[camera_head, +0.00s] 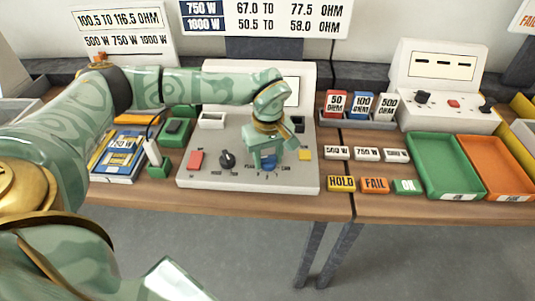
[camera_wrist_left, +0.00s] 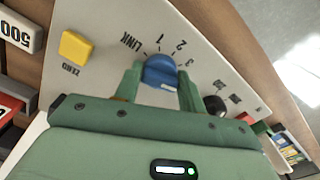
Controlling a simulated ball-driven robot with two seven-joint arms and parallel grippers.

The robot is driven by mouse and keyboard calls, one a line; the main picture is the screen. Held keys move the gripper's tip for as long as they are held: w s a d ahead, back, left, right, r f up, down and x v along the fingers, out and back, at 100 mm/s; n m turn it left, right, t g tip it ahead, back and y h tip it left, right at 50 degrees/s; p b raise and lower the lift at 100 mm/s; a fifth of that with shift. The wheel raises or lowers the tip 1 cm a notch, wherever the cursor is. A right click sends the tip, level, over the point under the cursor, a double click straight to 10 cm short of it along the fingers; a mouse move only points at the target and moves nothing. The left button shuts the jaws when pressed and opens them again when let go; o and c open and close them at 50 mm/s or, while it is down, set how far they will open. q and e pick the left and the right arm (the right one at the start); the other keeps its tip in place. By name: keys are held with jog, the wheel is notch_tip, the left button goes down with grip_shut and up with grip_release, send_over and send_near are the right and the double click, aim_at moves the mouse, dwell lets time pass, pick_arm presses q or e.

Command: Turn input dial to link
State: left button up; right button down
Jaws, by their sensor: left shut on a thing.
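The input dial is a blue round knob (camera_head: 268,162) on the sloped front of a grey tester box (camera_head: 230,180). In the left wrist view the dial (camera_wrist_left: 160,70) sits between both fingers of my left gripper (camera_wrist_left: 161,88), which is shut on it. LINK, 2 and 3 are printed around the dial on the panel. I cannot clearly tell which mark the dial points to. In the head view my left gripper (camera_head: 268,158) comes down from above and partly hides the dial. My right gripper is not in view.
A yellow ZERO button (camera_wrist_left: 76,47) lies beside the dial. A black knob (camera_head: 227,160) and red button (camera_head: 195,160) are on the box's left. Green (camera_head: 418,160) and orange (camera_head: 470,155) trays stand at right. HOLD (camera_head: 341,184) and FAIL (camera_head: 375,185) blocks lie in front.

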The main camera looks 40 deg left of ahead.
pick_arm(q)
jog(key=n+p, duration=0.5)
jog(key=shift+r, duration=0.3)
jog(key=shift+n+p, duration=0.65)
jog(key=shift+n, duration=0.25)
jog(key=n+p, duration=0.3)
jog(key=shift+n, duration=0.3)
jog(key=n+p, duration=0.3)
jog(key=n, duration=0.1)
jog(key=shift+f+n, duration=0.1)
jog(key=shift+n, duration=0.2)
jog(key=n+p, duration=0.2)
jog(key=n, duration=0.1)
jog(key=shift+n, duration=0.3)
jog(key=n+p, duration=0.3)
jog(key=n, duration=0.1)
jog(key=shift+n, duration=0.3)
jog(key=n+p, duration=0.2)
jog(key=n, duration=0.2)
jog(key=shift+w+f+n+p, duration=0.1)
jog(key=shift+n+p, duration=0.95)
jog(key=shift+n, duration=0.75)
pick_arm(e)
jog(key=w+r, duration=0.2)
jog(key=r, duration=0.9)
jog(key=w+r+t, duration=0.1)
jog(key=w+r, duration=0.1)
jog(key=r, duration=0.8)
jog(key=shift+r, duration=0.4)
